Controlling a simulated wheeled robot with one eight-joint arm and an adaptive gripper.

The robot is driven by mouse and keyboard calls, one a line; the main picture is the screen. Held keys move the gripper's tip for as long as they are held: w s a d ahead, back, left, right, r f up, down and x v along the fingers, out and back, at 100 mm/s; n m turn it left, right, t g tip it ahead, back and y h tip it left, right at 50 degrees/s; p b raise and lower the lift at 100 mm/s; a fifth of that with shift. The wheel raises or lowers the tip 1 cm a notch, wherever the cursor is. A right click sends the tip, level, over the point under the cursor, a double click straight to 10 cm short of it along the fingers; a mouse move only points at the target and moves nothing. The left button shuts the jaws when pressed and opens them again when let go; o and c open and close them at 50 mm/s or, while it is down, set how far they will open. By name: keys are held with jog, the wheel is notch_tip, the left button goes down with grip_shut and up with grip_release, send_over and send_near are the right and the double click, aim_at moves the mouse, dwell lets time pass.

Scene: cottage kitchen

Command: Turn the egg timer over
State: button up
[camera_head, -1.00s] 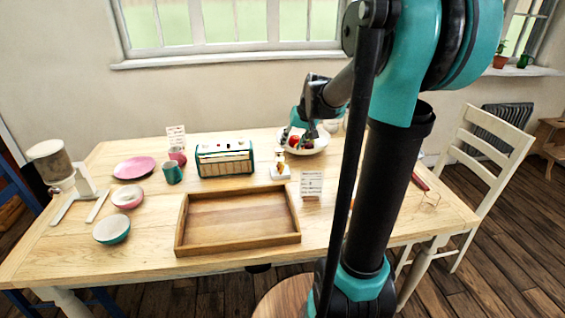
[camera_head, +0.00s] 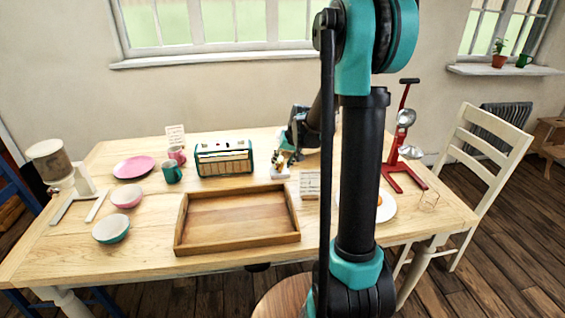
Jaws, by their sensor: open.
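A small object that looks like the egg timer (camera_head: 279,174) stands on the table right of the teal radio, with a pale base and an amber part above it. It is small and partly covered, so its exact pose is hard to tell. My gripper (camera_head: 291,158) is open at the timer's upper right, its fingers close to the timer's top. I cannot tell whether they touch it or stand around it.
The teal radio (camera_head: 224,158) stands left. My arm hides part of the table.

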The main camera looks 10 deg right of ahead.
jog(key=shift+c, duration=0.4)
grip_shut()
jog(key=shift+d, duration=0.1)
jog(key=y, duration=0.2)
jog(key=d+y, duration=0.1)
jog(key=y, duration=0.1)
jog(key=shift+f+m, duration=0.2)
jog(key=shift+m, duration=0.2)
jog(key=y, duration=0.3)
jog(key=m+y, duration=0.1)
jog(key=shift+d+f+t+y, duration=0.15)
jog(key=shift+f+t+y, duration=0.15)
jog(key=shift+t, duration=0.1)
jog(key=shift+o, duration=0.4)
grip_release()
